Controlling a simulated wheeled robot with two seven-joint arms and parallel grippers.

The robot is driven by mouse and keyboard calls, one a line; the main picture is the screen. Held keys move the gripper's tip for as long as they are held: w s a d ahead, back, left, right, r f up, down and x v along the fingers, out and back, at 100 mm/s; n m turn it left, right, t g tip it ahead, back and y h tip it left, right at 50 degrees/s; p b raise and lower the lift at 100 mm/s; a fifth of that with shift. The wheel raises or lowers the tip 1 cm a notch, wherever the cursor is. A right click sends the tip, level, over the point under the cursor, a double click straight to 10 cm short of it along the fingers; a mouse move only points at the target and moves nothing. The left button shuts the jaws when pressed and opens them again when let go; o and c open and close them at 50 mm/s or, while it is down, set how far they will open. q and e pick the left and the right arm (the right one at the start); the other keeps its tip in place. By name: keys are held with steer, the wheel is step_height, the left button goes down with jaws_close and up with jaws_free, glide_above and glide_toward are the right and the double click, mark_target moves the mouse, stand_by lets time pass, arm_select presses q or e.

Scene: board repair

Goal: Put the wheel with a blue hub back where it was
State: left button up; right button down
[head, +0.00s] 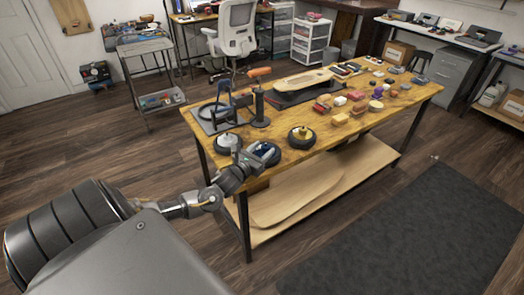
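A dark wheel with a bluish hub (270,156) is at the table's front left edge, partly covered by my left gripper (256,155). The gripper is at this wheel, and I cannot tell whether its fingers are open or shut on it. A wheel with a pale hub (228,144) lies to its left. A wheel with a yellow hub (302,138) lies to its right. My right gripper is not in view.
The wooden table (327,151) carries a black stand (260,108) and a dark frame on a plate (206,119) at the left. A skateboard deck (303,80) lies behind, with several small coloured items to the right. A lower shelf (345,180) holds another board.

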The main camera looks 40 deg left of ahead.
arm_select(q)
steer(key=shift+r, duration=0.15)
steer(key=s, duration=0.7)
steer(key=s+d, duration=0.1)
steer(key=s, duration=0.2)
steer(key=shift+s, duration=0.25)
steer(key=shift+s+d, duration=0.1)
steer(key=shift+s, duration=0.65)
